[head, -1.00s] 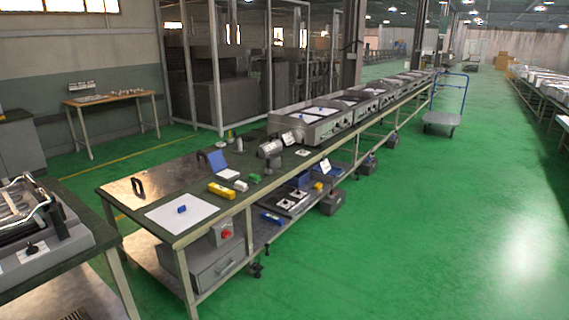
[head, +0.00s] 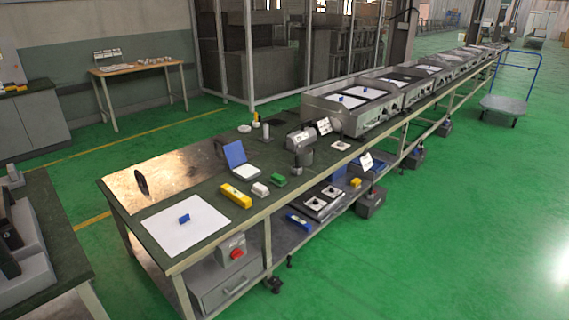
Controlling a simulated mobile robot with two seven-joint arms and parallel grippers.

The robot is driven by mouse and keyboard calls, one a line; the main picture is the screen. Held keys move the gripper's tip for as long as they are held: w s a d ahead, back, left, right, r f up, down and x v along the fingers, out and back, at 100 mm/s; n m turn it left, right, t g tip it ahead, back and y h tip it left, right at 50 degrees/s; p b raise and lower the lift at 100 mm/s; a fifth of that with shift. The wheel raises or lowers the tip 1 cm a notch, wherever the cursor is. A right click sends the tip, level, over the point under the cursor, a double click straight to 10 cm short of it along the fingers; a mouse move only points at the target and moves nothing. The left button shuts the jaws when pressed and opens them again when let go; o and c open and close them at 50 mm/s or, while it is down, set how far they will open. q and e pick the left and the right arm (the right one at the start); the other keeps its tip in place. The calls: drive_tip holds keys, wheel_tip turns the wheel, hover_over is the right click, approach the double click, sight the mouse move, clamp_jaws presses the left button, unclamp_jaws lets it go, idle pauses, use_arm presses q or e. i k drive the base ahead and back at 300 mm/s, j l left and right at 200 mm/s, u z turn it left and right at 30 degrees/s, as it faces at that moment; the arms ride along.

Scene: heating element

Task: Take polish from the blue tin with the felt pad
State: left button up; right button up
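A blue open tin (head: 240,160), its lid raised and a pale face inside, stands on the long green-topped bench (head: 175,165). I cannot tell for sure which thing is the felt pad; a small white block (head: 260,189) lies between a yellow block (head: 237,195) and a green block (head: 278,181) in front of the tin. A white sheet (head: 160,226) with a small blue piece (head: 184,218) on it lies at the bench's near end. Neither of my grippers is in view.
A grey clamp-like device (head: 301,143) and grey heating units (head: 345,108) stand further along the bench. A dark bench with equipment (head: 30,255) is at the lower left. A blue trolley (head: 510,104) stands far right. The green floor at right is clear.

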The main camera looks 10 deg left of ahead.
sight(261, 191)
drive_tip(key=i, duration=1.4)
drive_tip(key=i+u, duration=0.15)
drive_tip(key=i, duration=0.55)
drive_tip(key=i+l+u, duration=0.15)
drive_tip(key=i, duration=0.5)
